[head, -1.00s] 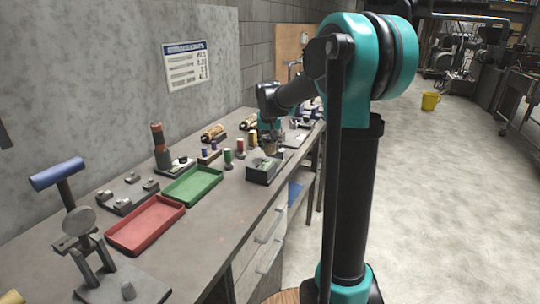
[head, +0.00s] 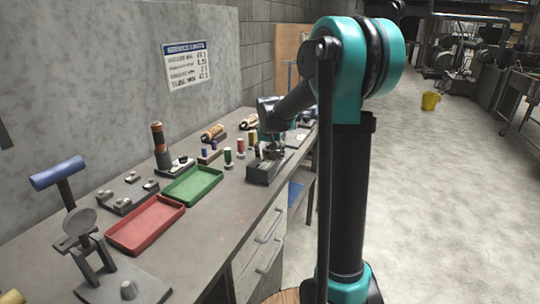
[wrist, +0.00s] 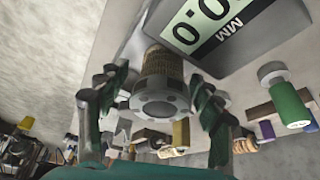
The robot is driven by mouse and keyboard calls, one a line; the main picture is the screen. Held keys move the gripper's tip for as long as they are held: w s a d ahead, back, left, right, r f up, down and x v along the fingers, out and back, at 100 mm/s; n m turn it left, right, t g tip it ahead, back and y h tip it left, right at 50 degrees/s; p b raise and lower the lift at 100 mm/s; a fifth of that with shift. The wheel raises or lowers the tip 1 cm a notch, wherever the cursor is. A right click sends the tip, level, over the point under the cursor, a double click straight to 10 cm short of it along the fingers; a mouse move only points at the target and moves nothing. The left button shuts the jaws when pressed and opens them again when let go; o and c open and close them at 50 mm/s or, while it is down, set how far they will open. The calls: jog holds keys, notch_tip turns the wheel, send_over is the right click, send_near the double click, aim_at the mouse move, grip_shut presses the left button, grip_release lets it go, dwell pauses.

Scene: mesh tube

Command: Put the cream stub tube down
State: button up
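My gripper (wrist: 160,84) is open, with one dark finger on each side of a short tube. The cream stub tube (wrist: 158,65) has a tan woven wall and a grey round end with small holes facing the wrist camera. Gaps show between it and both fingers. In the head view my gripper (head: 269,150) is low over the dark gauge box (head: 264,169). The tube is small and mostly hidden there, so its exact footing is unclear. The gauge display (wrist: 213,22) in the wrist view shows zeros and MM.
A green tray (head: 192,186) and a red tray (head: 145,224) lie left of the gauge. Green and red spools (head: 240,147) stand close beside it. Mesh rolls (head: 212,132) lie on holders by the wall. The bench's front edge is near the gauge.

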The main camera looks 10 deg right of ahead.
jog(key=d+v, duration=0.1)
jog(key=v, duration=1.1)
jog(key=s+d+f+n, duration=0.1)
jog(key=s+d+f, duration=0.1)
jog(key=s+f, duration=0.9)
jog(key=s+d+f+n+y, duration=0.1)
jog(key=s+d+f, duration=0.1)
jog(key=s+f, duration=1)
jog(key=s, duration=0.6)
jog(key=shift+s, duration=0.3)
